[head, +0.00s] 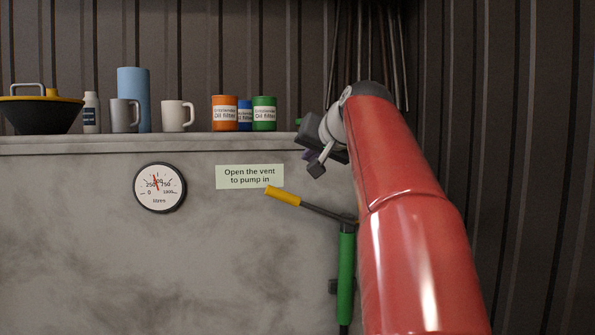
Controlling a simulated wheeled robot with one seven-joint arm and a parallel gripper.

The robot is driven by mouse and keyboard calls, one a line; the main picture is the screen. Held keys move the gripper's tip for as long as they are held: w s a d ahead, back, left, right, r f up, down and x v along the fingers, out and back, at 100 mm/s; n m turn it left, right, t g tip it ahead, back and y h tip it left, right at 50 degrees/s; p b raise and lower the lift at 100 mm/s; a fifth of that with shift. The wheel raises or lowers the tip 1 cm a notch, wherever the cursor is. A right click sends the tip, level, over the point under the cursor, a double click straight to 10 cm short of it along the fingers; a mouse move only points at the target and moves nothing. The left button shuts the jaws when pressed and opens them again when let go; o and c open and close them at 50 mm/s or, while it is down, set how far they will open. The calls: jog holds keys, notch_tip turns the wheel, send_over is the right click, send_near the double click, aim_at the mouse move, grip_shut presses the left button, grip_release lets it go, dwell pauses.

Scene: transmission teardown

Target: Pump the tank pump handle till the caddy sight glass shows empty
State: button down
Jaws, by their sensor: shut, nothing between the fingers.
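The tank pump has an upright green body (346,275) on the front of the grey tank (90,240). Its pump handle is a dark rod with a yellow grip (283,196), sloping up to the left from the top of the body. My gripper (314,162) is above and to the right of the yellow grip, near the tank's top edge, apart from the handle. It is shut and empty, with its fingers small and partly hidden in this view. My red arm covers the area right of the pump. No caddy or sight glass shows in this view.
A round litre gauge (160,188) has its red needle near 500. A sign (250,177) reads "Open the vent to pump in". On the ledge stand a dark pan (40,115), a bottle (91,113), mugs, a blue cylinder (134,98) and oil filter cans (225,113).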

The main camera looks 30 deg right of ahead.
jog(key=w+f, duration=0.5)
jog(key=w+a+f, duration=0.1)
jog(key=w+f, duration=0.1)
jog(key=w, duration=0.1)
jog(key=shift+w+f, duration=0.15)
dwell(0.3)
